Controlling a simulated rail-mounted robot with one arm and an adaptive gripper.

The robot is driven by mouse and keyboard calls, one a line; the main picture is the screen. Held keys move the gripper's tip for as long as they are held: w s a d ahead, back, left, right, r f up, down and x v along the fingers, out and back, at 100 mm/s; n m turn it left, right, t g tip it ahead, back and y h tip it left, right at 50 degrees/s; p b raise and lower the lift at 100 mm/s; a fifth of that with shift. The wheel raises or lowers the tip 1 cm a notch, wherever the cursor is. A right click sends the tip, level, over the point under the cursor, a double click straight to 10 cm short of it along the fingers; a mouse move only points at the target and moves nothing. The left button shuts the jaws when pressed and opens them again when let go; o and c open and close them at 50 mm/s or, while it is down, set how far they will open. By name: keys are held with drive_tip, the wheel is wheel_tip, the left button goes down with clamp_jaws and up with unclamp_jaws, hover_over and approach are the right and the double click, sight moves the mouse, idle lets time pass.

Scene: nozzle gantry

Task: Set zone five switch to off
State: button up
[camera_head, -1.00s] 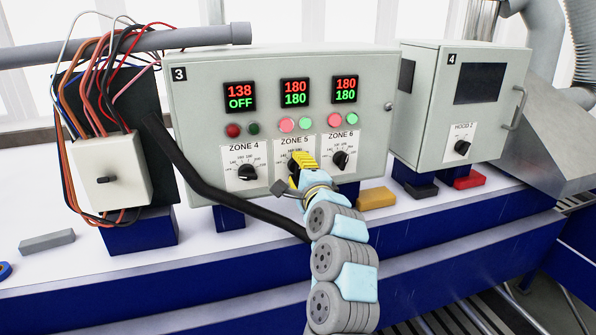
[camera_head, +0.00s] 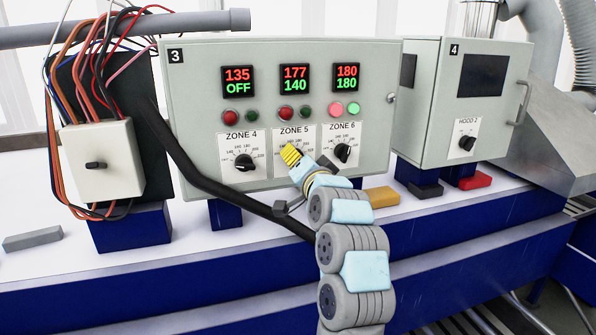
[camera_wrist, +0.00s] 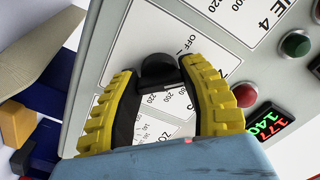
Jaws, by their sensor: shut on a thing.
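The grey control box (camera_head: 380,75) marked 3 carries three knobs under the labels ZONE 4, ZONE 5 and ZONE 6. The zone five display (camera_head: 295,79) reads 177 over 140. My gripper (camera_head: 292,156) has yellow ridged fingers and covers the zone five knob in the head view. In the wrist view, my gripper (camera_wrist: 158,76) is shut on the black zone five knob (camera_wrist: 158,70), one finger on each side. The OFF mark (camera_wrist: 190,39) shows on the dial label beside the knob. The knob's pointer is largely hidden.
The zone four knob (camera_head: 244,162) and zone six knob (camera_head: 343,152) sit close on either side. A black cable (camera_head: 240,203) passes in front of the box at lower left. Box 4 (camera_head: 425,105) stands at right.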

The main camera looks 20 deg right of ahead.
drive_tip(key=n+b, duration=0.3)
drive_tip(key=n, duration=0.1)
drive_tip(key=shift+f, duration=0.2)
drive_tip(key=shift+r+n+b, duration=0.15)
drive_tip(key=shift+n+b, duration=0.5)
drive_tip(key=shift+n, duration=0.25)
drive_tip(key=o, duration=1.2)
drive_tip(key=s, duration=1.2)
drive_tip(key=shift+a, duration=0.4)
